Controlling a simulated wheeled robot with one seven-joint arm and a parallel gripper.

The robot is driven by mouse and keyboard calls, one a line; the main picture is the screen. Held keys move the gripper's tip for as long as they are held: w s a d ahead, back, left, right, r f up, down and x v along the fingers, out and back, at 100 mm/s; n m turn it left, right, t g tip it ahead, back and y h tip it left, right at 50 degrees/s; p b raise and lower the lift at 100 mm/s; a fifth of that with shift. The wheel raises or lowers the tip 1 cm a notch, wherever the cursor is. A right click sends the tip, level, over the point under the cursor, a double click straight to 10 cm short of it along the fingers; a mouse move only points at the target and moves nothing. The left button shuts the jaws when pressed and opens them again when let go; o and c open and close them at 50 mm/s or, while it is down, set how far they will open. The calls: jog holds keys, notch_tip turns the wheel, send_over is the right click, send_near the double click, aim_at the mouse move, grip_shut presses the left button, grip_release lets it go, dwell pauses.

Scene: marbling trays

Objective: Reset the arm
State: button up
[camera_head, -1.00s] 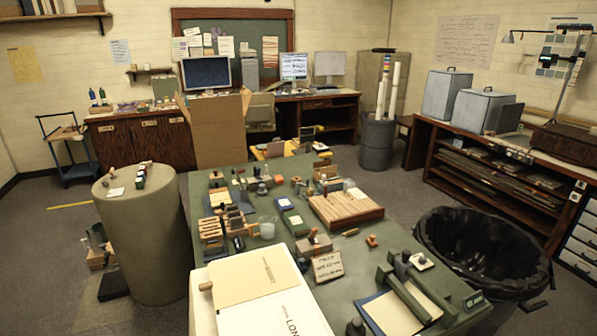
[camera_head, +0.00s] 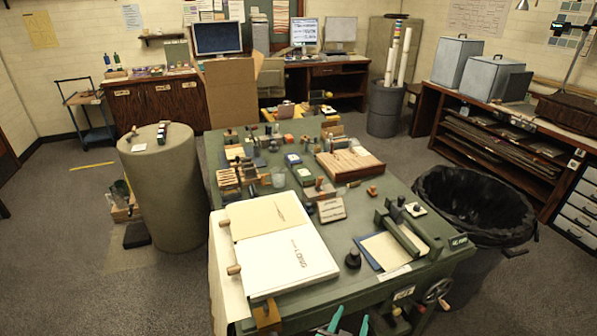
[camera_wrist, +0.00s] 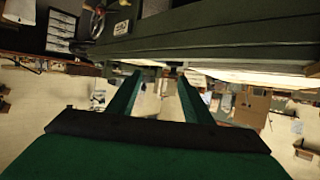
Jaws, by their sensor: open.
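My gripper (camera_head: 342,324) shows at the bottom edge of the head view, only its teal finger ends in the picture. It is low in front of the near edge of the green worktable (camera_head: 345,237). In the wrist view my gripper (camera_wrist: 158,84) is open, its two green fingers spread apart with nothing between them. That view looks upside down, with the green table edge (camera_wrist: 225,32) across the top, beyond the fingertips. I cannot tell the exact gap between fingertips and table.
A black-lined bin (camera_head: 475,215) stands right of the table, a round pedestal (camera_head: 160,190) left.

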jog(key=s+a+f+n+t+y, duration=0.1)
jog(key=s+a+f+y, duration=0.15)
jog(key=s+a, duration=0.4)
jog(key=s+a+f+n+t+y, duration=0.1)
jog(key=s+a+f+n, duration=0.2)
jog(key=s, duration=0.6)
jog(key=s+a+r+y, duration=0.1)
jog(key=s+a+r, duration=0.1)
jog(key=s, duration=0.7)
jog(key=s+a+r+t+y, duration=0.1)
jog(key=s+r, duration=0.3)
jog(key=s, duration=0.6)
jog(key=shift+a+n, duration=0.4)
jog(key=shift+a, duration=0.4)
